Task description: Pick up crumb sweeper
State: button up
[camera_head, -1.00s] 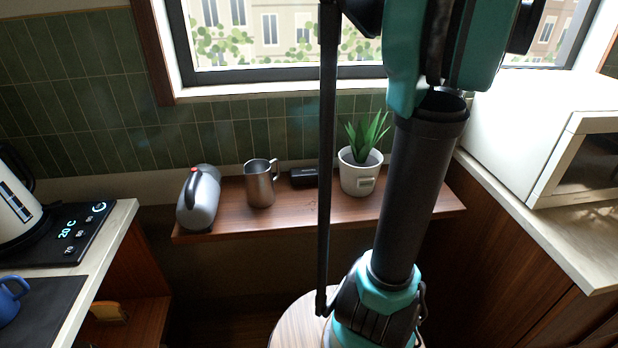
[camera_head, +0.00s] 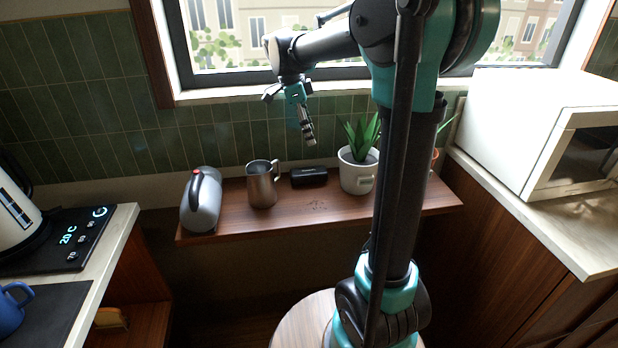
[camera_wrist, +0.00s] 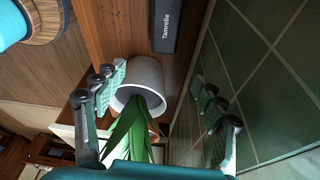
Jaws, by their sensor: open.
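A small dark oblong block (camera_head: 309,177), which looks like the crumb sweeper, lies on the wooden shelf (camera_head: 240,226) near the tiled wall, between the metal pitcher and the plant pot. In the wrist view the same block (camera_wrist: 163,25) is at the top edge, partly cut off, with the lettering "Tamrelle" on its side. My gripper (camera_head: 308,138) hangs above the block, apart from it and empty. In the wrist view my gripper (camera_wrist: 157,112) is open, its fingers wide apart, with plant leaves showing between them.
A potted plant (camera_head: 358,172) stands right of the block, and a metal pitcher (camera_head: 262,184) left of it. Dark specks lie on the shelf in front of the block. Counters flank the shelf; a microwave (camera_head: 520,135) stands right.

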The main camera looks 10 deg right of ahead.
jog(key=a+n+h, duration=0.1)
jog(key=a+n, duration=0.1)
jog(key=a, duration=0.4)
send_near(307, 170)
jog(key=shift+t, duration=0.3)
jog(key=x, duration=0.3)
jog(key=s+x, duration=0.1)
jog(key=x, duration=0.2)
jog(key=shift+s, duration=0.1)
jog(key=x, duration=0.4)
jog(key=shift+w, duration=0.3)
jog(key=shift+d+f, duration=0.25)
jog(key=shift+f, duration=0.35)
jog(key=shift+f, duration=0.25)
jog(key=shift+c, duration=0.5)
jog(key=shift+s, duration=0.1)
jog(key=c, duration=1.2)
